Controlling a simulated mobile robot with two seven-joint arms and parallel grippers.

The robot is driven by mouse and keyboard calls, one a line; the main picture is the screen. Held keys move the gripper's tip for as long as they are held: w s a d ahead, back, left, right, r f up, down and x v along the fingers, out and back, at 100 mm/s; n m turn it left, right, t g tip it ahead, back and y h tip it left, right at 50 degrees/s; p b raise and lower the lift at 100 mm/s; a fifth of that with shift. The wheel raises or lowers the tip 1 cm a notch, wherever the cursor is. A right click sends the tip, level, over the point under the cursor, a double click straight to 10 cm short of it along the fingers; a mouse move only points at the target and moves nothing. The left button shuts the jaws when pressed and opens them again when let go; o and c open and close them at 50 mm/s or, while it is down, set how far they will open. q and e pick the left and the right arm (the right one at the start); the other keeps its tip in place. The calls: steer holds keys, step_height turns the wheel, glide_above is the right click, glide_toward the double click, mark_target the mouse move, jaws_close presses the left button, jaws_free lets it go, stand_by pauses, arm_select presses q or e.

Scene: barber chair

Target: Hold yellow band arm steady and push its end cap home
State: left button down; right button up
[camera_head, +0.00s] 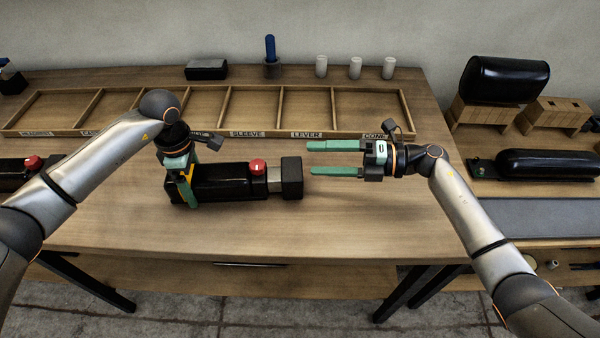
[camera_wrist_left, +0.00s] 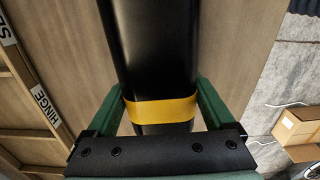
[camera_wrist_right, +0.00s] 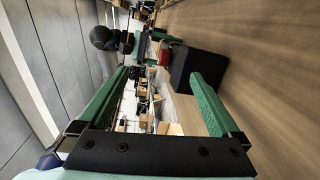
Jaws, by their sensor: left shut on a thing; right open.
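The yellow band arm (camera_head: 225,182) is a black padded arm lying on the bench, with a red knob (camera_head: 257,166) on top. Its yellow band (camera_wrist_left: 163,110) wraps the left end. The black end cap (camera_head: 291,178) sits at its right end, with a pale section showing between cap and body. My left gripper (camera_head: 182,184) is shut across the arm at the band, a finger on each side. My right gripper (camera_head: 309,158) is open and empty, just right of the cap and pointing left at it. The cap (camera_wrist_right: 197,68) also shows near the fingers in the right wrist view.
A wooden divided tray (camera_head: 230,134) with labels such as SLEEVE and LEVER runs along the back. Behind it stand white cylinders (camera_head: 355,68), a blue-handled tool (camera_head: 270,48) and a dark block (camera_head: 206,69). Another red-knobbed black arm (camera_head: 18,168) lies left. The bench front is clear.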

steer(key=a+r+n, duration=0.1)
steer(key=a, duration=0.1)
steer(key=a+r+n+g+h, duration=0.1)
steer(key=n, duration=0.1)
steer(key=a+r+n+g, duration=0.1)
steer(key=a+r, duration=0.1)
steer(key=shift+a+n+h, duration=0.3)
steer(key=shift+n+h, duration=0.1)
steer(key=s+a+n+g+h, duration=0.2)
steer(key=a+n+g+h, duration=0.1)
steer(key=n+h, duration=0.15)
step_height(320, 180, up, 2)
steer(key=n+t+h, duration=0.4)
steer(key=n+h, duration=0.5)
steer(key=h, duration=0.2)
glide_above(299, 168)
steer(key=shift+y, duration=0.25)
step_height(299, 168, down, 12)
steer(key=shift+r, duration=0.15)
jaws_close()
